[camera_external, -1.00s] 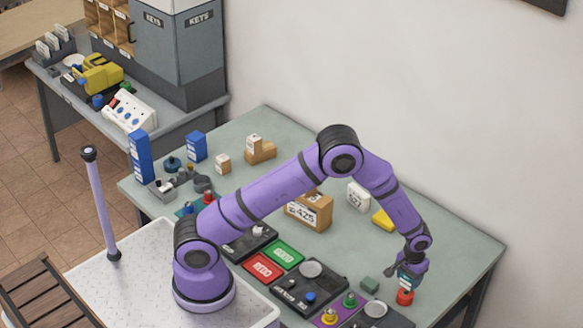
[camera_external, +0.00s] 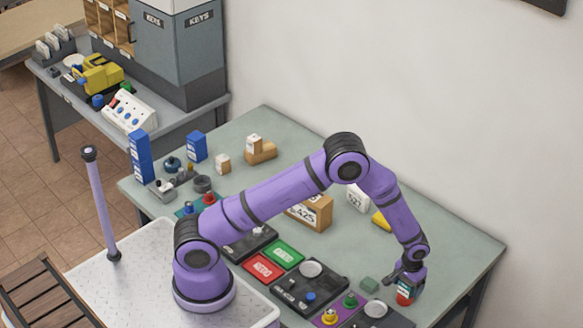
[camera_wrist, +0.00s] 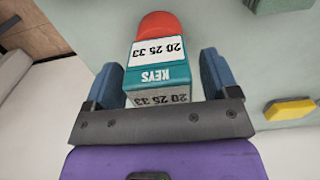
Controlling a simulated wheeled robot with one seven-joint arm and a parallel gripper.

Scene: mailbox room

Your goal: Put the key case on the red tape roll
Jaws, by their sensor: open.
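The key case is a small teal box with white labels reading "KEYS" and numbers; it shows in the wrist view (camera_wrist: 155,72) and small in the external view (camera_external: 405,286). The red tape roll (camera_wrist: 161,24) shows past the case's far end in the wrist view, and its red side (camera_external: 403,300) shows just below the case in the external view. The case appears to sit on the roll; the contact is partly hidden. My gripper (camera_wrist: 160,72) is open around the case, with a visible gap on both sides. It is low over the table's right part (camera_external: 406,282).
A dark green block (camera_external: 369,284) lies left of the roll. Dark trays (camera_external: 333,283) and a purple tray with pegs (camera_external: 329,319) are further left. A yellow block (camera_wrist: 290,109) lies to the right in the wrist view. The table's right end (camera_external: 470,250) is clear.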

